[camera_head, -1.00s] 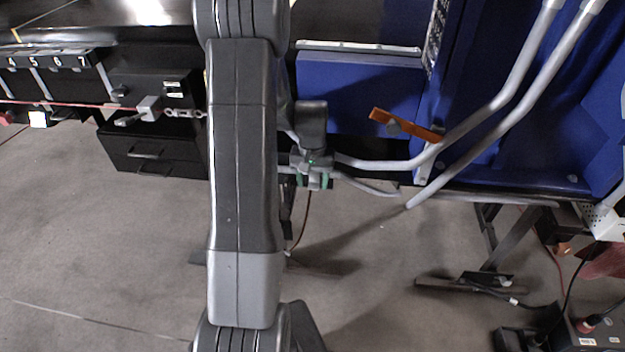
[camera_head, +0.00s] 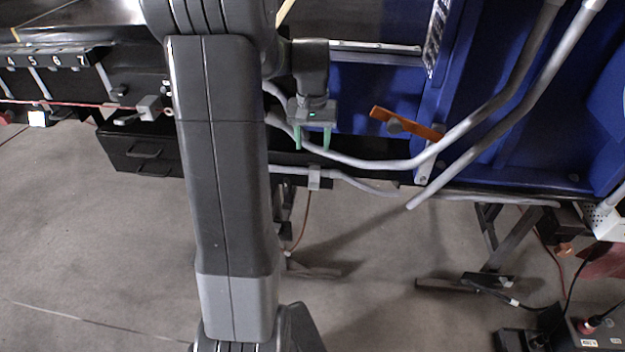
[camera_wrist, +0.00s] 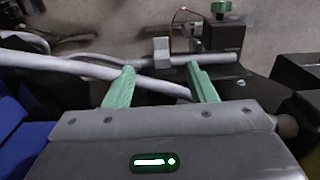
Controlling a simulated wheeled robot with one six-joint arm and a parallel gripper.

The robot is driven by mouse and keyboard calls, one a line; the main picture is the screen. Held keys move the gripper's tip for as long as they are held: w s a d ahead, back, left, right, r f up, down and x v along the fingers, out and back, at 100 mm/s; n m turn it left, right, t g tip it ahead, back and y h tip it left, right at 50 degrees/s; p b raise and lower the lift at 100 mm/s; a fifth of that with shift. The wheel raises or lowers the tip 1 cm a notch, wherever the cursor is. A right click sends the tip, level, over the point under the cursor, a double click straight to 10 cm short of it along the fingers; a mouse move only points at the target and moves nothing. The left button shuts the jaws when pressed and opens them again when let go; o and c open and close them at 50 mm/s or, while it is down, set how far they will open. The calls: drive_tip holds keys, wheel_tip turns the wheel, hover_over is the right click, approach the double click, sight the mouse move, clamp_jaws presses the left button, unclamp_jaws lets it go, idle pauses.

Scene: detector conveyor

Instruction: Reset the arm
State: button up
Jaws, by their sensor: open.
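My gripper (camera_head: 312,148) hangs just right of my upright arm link in the head view, its two green fingers pointing down. In the wrist view the green fingers of my gripper (camera_wrist: 162,86) stand apart with no object gripped between them. A grey tube (camera_head: 375,163) of the conveyor frame runs close by the fingers in the head view. In the wrist view this tube (camera_wrist: 75,67) passes behind the fingers; I cannot tell whether they touch it. My arm hides part of the black table.
A blue conveyor bed (camera_head: 510,120) with bent grey rails stands at the right. An orange lever (camera_head: 405,123) sticks out near its corner. A black drawer unit (camera_head: 140,153) and numbered slots (camera_head: 45,61) are at the left. The grey floor (camera_head: 90,240) in front is mostly open.

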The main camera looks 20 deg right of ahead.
approach(313, 179)
drive_tip(key=s+f, duration=0.1)
drive_tip(key=f, duration=0.1)
drive_tip(key=s+a+f, duration=0.1)
drive_tip(key=f, duration=0.1)
drive_tip(key=s+f, duration=0.1)
drive_tip(key=f, duration=0.1)
drive_tip(key=shift+s+a+f+p, duration=0.2)
drive_tip(key=shift+a+p, duration=0.1)
drive_tip(key=shift+p, duration=0.1)
drive_tip(key=shift+w+r, duration=0.1)
drive_tip(key=shift+r, duration=1.9)
drive_tip(key=shift+f, duration=0.15)
